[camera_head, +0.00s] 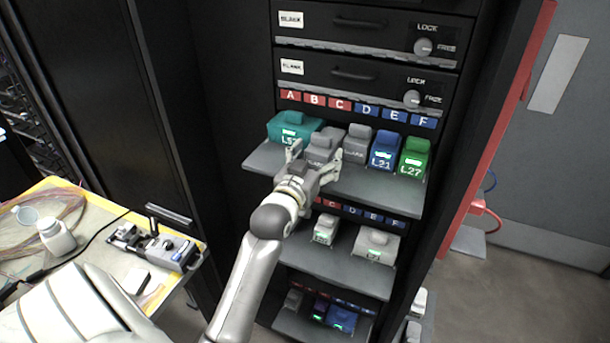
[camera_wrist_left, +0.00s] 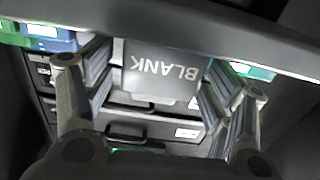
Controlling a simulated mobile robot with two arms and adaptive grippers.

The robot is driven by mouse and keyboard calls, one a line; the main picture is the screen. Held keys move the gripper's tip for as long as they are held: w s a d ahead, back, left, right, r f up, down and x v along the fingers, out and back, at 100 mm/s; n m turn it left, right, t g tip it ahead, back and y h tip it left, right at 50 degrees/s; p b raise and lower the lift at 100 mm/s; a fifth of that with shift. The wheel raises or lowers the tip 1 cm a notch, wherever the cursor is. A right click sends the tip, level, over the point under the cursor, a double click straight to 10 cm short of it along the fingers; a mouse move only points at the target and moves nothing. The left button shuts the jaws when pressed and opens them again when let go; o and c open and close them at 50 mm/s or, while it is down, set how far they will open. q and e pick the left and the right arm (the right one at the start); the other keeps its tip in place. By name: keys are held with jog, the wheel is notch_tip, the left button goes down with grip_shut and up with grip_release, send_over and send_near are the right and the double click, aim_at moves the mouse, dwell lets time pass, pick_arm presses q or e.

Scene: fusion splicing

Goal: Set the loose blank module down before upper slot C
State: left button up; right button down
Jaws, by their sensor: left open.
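A grey blank module (camera_head: 320,148) sits on the upper shelf (camera_head: 262,160), roughly below the red label C (camera_head: 340,104). In the left wrist view the same module (camera_wrist_left: 160,70) shows its word BLANK upside down. My left gripper (camera_head: 315,158) reaches in from the front with its fingers on either side of this module. In the left wrist view the gripper (camera_wrist_left: 158,92) is open, with narrow gaps beside the module. A second grey module (camera_head: 357,142) stands just to the right of it. My right gripper is not in view.
A teal module (camera_head: 290,130) stands close on the left; a blue module (camera_head: 385,152) and a green module (camera_head: 414,156) stand to the right. A lower shelf (camera_head: 340,268) holds white modules. Drawers (camera_head: 365,80) are above. A cluttered yellow-edged table (camera_head: 95,215) is at left.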

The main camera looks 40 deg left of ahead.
pick_arm(q)
jog(key=b+v, duration=0.1)
jog(key=v, duration=0.8)
jog(key=shift+b, duration=0.4)
jog(key=s+d+f+m+g+h, duration=0.1)
jog(key=s+d+f+g+h, duration=0.2)
jog(key=f, duration=0.5)
jog(key=s+d+f+m+g+h, duration=0.1)
jog(key=s+d+f+m+g, duration=0.1)
jog(key=s+d+f+g, duration=0.4)
jog(key=s+d+f+m+g, duration=0.2)
jog(key=s+d+f+g, duration=0.3)
jog(key=s+f, duration=0.8)
notch_tip(320, 180, down, 27)
jog(key=s+g, duration=0.1)
jog(key=s, duration=0.2)
jog(key=s+a+f+g+b, duration=0.1)
jog(key=s+a+f, duration=0.1)
jog(key=s+f, duration=1.2)
jog(key=shift+s+a+f, duration=0.35)
jog(key=shift+s+a, duration=0.05)
jog(key=shift+s, duration=0.55)
